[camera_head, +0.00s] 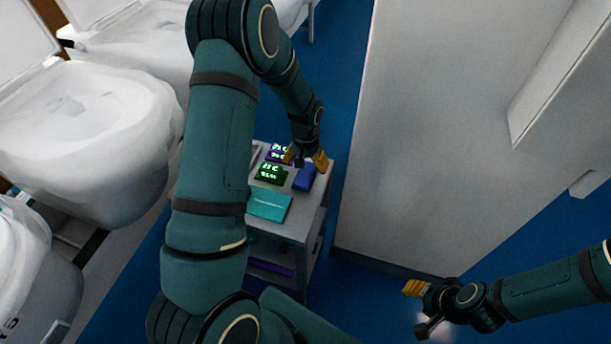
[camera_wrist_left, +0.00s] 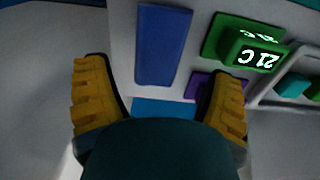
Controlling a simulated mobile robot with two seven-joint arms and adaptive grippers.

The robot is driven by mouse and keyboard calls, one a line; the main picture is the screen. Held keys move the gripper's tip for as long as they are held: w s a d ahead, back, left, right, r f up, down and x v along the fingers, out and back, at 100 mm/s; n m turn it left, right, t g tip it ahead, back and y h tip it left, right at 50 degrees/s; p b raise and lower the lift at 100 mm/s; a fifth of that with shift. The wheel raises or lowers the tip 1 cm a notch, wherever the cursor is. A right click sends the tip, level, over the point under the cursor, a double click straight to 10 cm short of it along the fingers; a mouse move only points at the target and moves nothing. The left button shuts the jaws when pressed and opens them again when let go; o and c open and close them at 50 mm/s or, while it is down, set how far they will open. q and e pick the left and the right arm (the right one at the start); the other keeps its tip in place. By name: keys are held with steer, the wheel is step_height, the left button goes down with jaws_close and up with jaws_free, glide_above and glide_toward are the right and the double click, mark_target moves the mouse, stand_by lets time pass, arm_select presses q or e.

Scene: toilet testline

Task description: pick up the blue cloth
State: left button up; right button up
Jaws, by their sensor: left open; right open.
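The blue cloth (camera_head: 304,178) looks like a dark blue folded piece on the top of a grey cart, at its right side. In the left wrist view the dark blue piece (camera_wrist_left: 163,45) lies ahead of the fingers, roughly between their lines. My left gripper (camera_head: 305,159) is open and empty over the cart top, just behind the cloth. Its yellow fingers also show in the left wrist view (camera_wrist_left: 158,72); contact with the cloth cannot be told. My right gripper (camera_head: 418,308) is open and empty, low over the floor, away from the cart.
The cart (camera_head: 290,228) also carries a green display (camera_head: 271,174), a purple display (camera_head: 277,154) and a teal piece (camera_head: 270,205). White toilets (camera_head: 85,125) stand at left. A tall pale cabinet (camera_head: 430,120) is close on the right. Blue floor (camera_head: 345,80) shows between.

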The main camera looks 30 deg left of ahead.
mark_target(305, 173)
arm_select(q)
step_height(305, 173, down, 5)
steer(key=shift+r, duration=0.15)
steer(key=c, duration=0.8)
steer(key=shift+o, duration=0.2)
steer(key=shift+r, duration=0.1)
step_height(305, 173, up, 10)
steer(key=shift+f+p, duration=0.1)
steer(key=shift+p, duration=0.25)
